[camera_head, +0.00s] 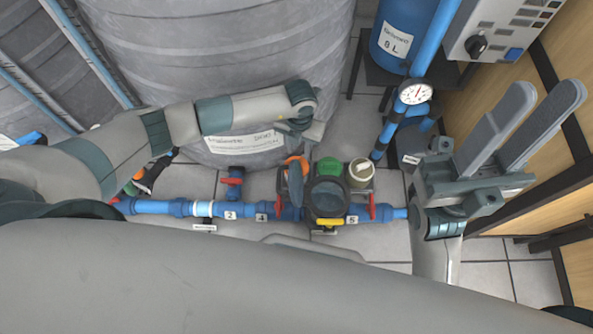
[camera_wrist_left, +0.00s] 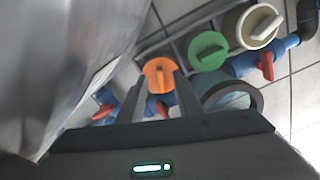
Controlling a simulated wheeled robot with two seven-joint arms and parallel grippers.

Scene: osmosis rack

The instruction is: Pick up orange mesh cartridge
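The orange mesh cartridge (camera_head: 295,164) stands among the filter parts on the floor pipework, left of a green cartridge (camera_head: 329,167). In the left wrist view, the orange cartridge (camera_wrist_left: 158,73) shows its round top with a raised grip bar. My left gripper (camera_head: 306,130) hangs just behind and above it in the head view. In the left wrist view, my left gripper's fingers (camera_wrist_left: 160,84) are apart, with the orange top beyond and between their tips. Nothing is held. The cartridge's lower part is hidden. My right gripper (camera_head: 547,92) is open and empty, pointing up at the right.
A cream cartridge (camera_head: 361,172) stands right of the green one. A dark round filter housing (camera_head: 326,199) and blue pipe (camera_head: 150,207) with red valve handles run in front. A large grey tank (camera_head: 220,60) stands behind my left arm. A pressure gauge (camera_head: 415,92) is to the right.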

